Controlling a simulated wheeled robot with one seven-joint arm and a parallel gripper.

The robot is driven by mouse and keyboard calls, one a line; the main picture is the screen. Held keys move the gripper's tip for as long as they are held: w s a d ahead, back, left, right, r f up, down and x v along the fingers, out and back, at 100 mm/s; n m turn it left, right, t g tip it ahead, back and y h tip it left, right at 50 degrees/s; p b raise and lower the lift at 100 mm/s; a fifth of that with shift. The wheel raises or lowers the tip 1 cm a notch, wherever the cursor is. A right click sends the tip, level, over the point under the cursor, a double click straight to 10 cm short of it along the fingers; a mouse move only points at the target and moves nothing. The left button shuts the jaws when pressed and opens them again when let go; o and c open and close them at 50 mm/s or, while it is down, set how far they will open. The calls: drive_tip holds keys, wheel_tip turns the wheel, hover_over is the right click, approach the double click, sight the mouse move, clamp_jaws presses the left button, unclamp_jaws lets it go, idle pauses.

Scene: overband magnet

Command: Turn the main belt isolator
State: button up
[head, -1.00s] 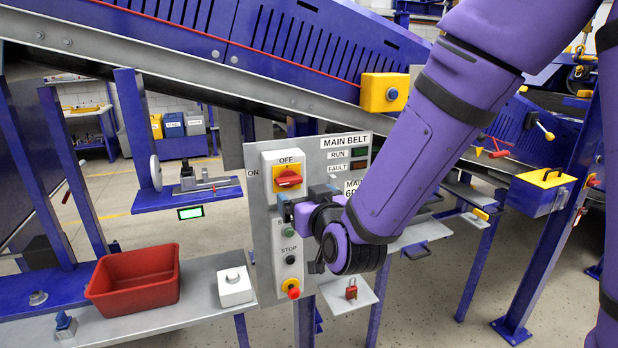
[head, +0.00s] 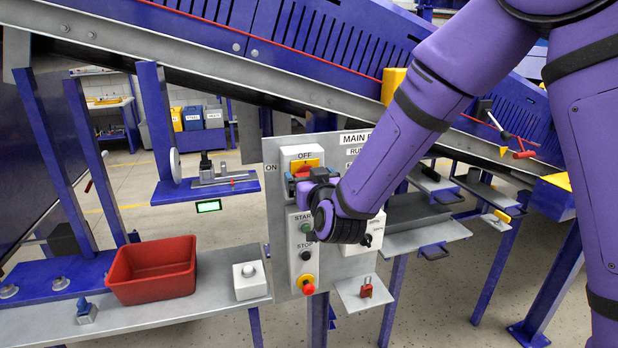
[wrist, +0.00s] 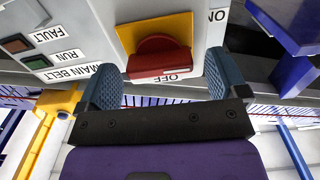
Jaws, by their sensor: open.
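The main belt isolator is a red rotary handle (wrist: 160,62) on a yellow plate (wrist: 181,25), set in a light grey housing on the control panel. In the head view its yellow plate (head: 305,164) shows below the OFF label, and my gripper hides most of the red handle. The handle's bar seems to lie sideways, towards the ON side rather than OFF. My gripper (wrist: 162,80) is open, its blue padded fingers on either side of the handle. I see gaps between fingers and handle in the wrist view; it also shows in the head view (head: 312,179).
Below the isolator are START and STOP buttons and a red-yellow emergency stop (head: 306,285). A red padlock (head: 366,287) sits on a small shelf. A red bin (head: 152,271) and a white button box (head: 250,280) stand on the left bench. The sloping conveyor (head: 250,70) runs above.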

drive_tip(key=shift+w+a, duration=0.1)
drive_tip(key=shift+w, duration=0.3)
drive_tip(key=shift+c, duration=0.2)
drive_tip(key=c, duration=0.9)
